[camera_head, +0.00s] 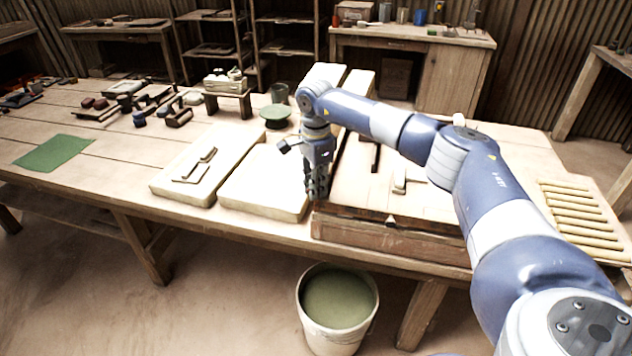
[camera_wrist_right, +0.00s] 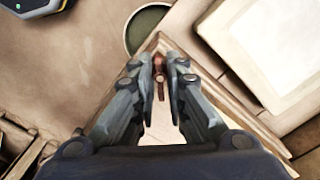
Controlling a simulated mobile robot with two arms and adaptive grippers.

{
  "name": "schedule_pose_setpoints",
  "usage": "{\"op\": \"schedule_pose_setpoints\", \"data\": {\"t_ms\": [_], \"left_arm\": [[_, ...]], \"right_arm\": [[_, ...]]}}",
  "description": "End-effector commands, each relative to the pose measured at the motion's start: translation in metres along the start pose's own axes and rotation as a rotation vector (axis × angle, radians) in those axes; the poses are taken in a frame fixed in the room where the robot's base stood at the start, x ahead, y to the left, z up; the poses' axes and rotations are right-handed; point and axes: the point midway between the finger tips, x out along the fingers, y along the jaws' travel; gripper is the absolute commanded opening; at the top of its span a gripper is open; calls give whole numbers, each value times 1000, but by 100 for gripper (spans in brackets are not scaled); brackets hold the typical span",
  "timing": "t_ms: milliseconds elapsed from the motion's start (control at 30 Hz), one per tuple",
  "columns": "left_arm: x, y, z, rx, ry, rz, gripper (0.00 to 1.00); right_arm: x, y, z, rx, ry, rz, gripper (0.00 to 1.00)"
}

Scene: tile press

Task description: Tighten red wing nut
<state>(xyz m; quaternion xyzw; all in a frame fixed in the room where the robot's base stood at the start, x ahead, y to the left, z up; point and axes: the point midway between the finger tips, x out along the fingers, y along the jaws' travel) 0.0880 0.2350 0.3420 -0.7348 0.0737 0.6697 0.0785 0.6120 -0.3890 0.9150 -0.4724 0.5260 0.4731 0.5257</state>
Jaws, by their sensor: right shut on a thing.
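My right gripper (camera_head: 317,192) points down at the front left corner of a wooden tile press frame (camera_head: 385,238), beside a pale slab. In the right wrist view the right gripper's fingertips (camera_wrist_right: 163,68) close around a small reddish-brown piece, the red wing nut (camera_wrist_right: 159,66), at the corner of the frame. Its lower part and wings are partly hidden by the fingers. In the head view the gripper hides the wing nut. My left gripper is not in view.
Two pale slabs (camera_head: 204,168) (camera_head: 262,188) lie left of the press. A bucket of green liquid (camera_head: 337,302) stands on the floor in front, also in the wrist view (camera_wrist_right: 146,28). Wooden rods (camera_head: 580,214) lie at right; hand tools (camera_head: 150,103) and a green cloth (camera_head: 53,151) lie at left.

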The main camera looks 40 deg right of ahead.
Motion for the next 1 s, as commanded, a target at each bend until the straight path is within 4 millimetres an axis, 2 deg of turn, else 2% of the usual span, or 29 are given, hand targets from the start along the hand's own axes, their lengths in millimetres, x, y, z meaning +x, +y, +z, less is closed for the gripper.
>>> {"op": "schedule_pose_setpoints", "data": {"t_ms": [600,1000], "left_arm": [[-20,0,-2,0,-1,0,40],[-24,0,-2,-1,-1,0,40]], "right_arm": [[-2,-1,0,552,-1,-3,0],[-2,-1,-1,743,-1,-4,0]]}}
